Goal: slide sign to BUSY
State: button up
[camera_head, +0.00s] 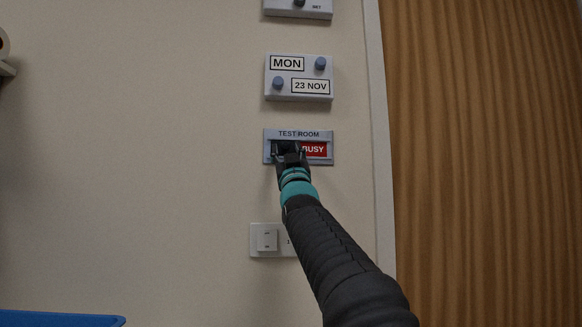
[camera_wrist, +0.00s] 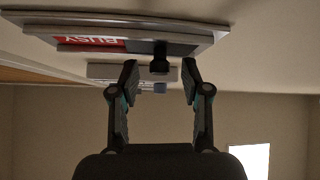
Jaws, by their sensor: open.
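The grey sign (camera_head: 326,134) labelled TEST ROOM is mounted on the wall, with the red BUSY field (camera_head: 316,150) showing at its right. My gripper (camera_head: 288,149) is in front of the sign's left part and hides it. In the wrist view, the sign (camera_wrist: 200,24) appears upside down at the top, with the red field (camera_wrist: 90,42) on the left and a dark slider panel with a black knob (camera_wrist: 160,62) beside it. My gripper (camera_wrist: 160,80) is open, its two fingertips on either side of the knob in the picture. I cannot tell whether either finger touches it.
Above the sign is a date panel (camera_head: 299,70) with two round knobs, and another panel (camera_head: 310,13) above that. A light switch (camera_head: 267,239) is below. A white frame and wooden door (camera_head: 490,160) stand to the right. The wall at left is mostly clear.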

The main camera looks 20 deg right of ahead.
jog(key=v, duration=1.1)
jog(key=shift+s+f, duration=0.15)
dwell(0.3)
